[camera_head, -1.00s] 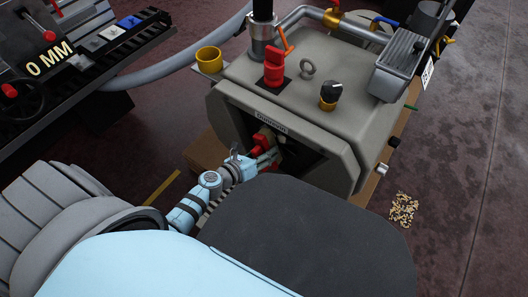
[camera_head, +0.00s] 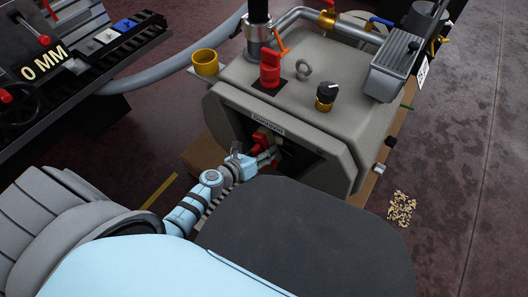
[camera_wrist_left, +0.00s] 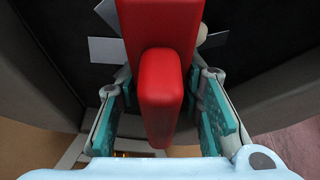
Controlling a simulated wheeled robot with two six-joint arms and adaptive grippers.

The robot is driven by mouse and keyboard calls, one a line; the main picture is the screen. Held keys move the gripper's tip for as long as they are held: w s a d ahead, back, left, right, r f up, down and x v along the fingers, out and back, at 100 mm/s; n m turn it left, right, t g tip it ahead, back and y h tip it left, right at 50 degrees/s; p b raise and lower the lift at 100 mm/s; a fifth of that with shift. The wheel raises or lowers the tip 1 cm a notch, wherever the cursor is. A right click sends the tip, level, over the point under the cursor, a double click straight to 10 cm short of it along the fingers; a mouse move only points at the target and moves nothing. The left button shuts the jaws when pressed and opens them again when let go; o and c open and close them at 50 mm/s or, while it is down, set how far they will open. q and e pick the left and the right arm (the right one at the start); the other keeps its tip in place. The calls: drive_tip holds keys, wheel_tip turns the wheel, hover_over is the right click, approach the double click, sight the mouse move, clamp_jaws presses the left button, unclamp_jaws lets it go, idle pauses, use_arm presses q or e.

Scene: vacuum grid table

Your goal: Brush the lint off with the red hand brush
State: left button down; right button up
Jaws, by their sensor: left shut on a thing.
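The red hand brush (camera_head: 261,139) is at the dark opening in the front of the grey machine (camera_head: 327,164). In the left wrist view the red brush (camera_wrist_left: 160,95) stands between the teal finger pads. My left gripper (camera_head: 264,158) reaches into the opening and is shut on the brush. It also shows in the left wrist view (camera_wrist_left: 160,118). Pale flat scraps (camera_wrist_left: 107,50) lie on the dark surface behind the brush in the wrist view; I cannot tell if they are lint. The brush's bristles are hidden. My right gripper is not in view.
A grey hose (camera_head: 175,72) runs to equipment at the left. Scattered chips (camera_head: 401,208) lie on the open floor at right.

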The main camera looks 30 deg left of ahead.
use_arm(q)
drive_tip(key=shift+w+d, duration=0.1)
drive_tip(key=shift+w, duration=0.7)
